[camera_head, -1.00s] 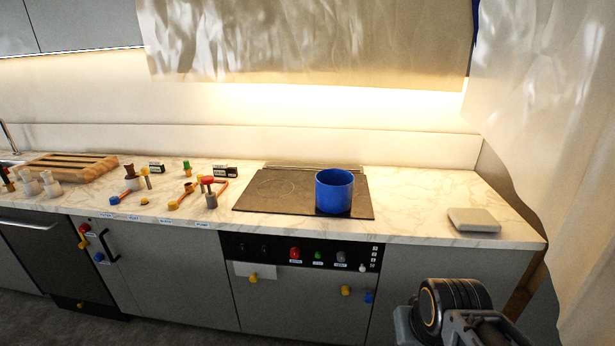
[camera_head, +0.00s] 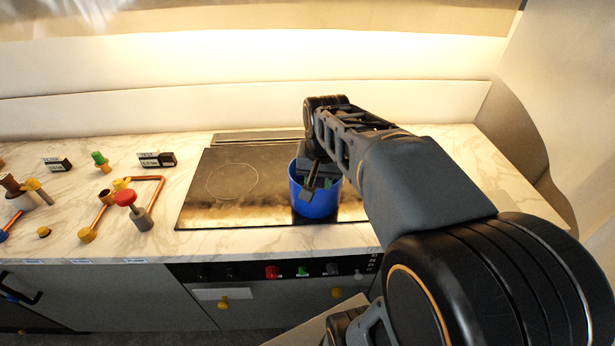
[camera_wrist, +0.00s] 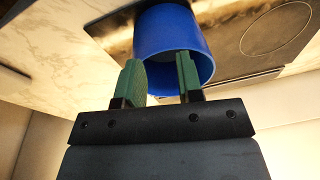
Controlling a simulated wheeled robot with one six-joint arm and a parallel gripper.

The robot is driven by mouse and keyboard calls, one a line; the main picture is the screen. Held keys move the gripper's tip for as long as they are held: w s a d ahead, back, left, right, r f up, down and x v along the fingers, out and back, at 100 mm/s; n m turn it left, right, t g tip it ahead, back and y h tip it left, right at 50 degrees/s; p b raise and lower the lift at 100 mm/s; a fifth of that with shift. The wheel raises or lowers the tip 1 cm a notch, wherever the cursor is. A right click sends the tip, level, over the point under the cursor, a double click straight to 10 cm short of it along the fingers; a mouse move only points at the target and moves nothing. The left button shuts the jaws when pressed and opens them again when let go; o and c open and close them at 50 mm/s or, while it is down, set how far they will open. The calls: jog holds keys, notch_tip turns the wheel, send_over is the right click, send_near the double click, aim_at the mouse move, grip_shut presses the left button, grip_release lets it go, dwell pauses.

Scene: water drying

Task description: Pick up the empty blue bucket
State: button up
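The blue bucket (camera_head: 320,209) stands upright on the dark cooktop (camera_head: 240,207), in the middle of the head view. My gripper (camera_head: 313,186) is at the bucket's rim, partly in front of its opening. In the wrist view the bucket (camera_wrist: 168,30) fills the top middle, with its rim toward my fingers. The two green fingers (camera_wrist: 161,68) are apart. The right one overlaps the bucket's opening and the left one lies by the rim's left edge. I cannot tell whether either touches the wall. The bucket's inside is mostly hidden.
Pipe pieces with a red valve knob (camera_head: 125,198) and several small fittings lie on the marble counter (camera_head: 190,150) to the left. Black labelled blocks (camera_head: 157,159) stand behind them. Knobs (camera_head: 303,272) line the front panel. My arm hides the counter's right part.

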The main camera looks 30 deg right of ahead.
aim_at(324, 202)
jog(key=w+d+r+m, duration=0.1)
jog(key=d, duration=0.1)
jog(key=w+d+r+m+g+p, duration=0.1)
jog(key=d+m, duration=0.1)
jog(key=d, duration=0.1)
jog(key=w+d+r+m+p, duration=0.1)
jog(key=d+m, duration=0.1)
jog(key=d, duration=0.1)
jog(key=shift+w+g, duration=0.25)
jog(key=shift+g, duration=0.05)
jog(key=shift+y, duration=0.3)
jog(key=f, duration=0.6)
jog(key=shift+w+d+f, duration=0.1)
jog(key=shift+d+f, duration=0.1)
jog(key=shift+f, duration=0.05)
jog(key=shift+f+p, duration=0.8)
jog(key=shift+f, duration=2.45)
jog(key=shift+c, duration=0.2)
grip_shut()
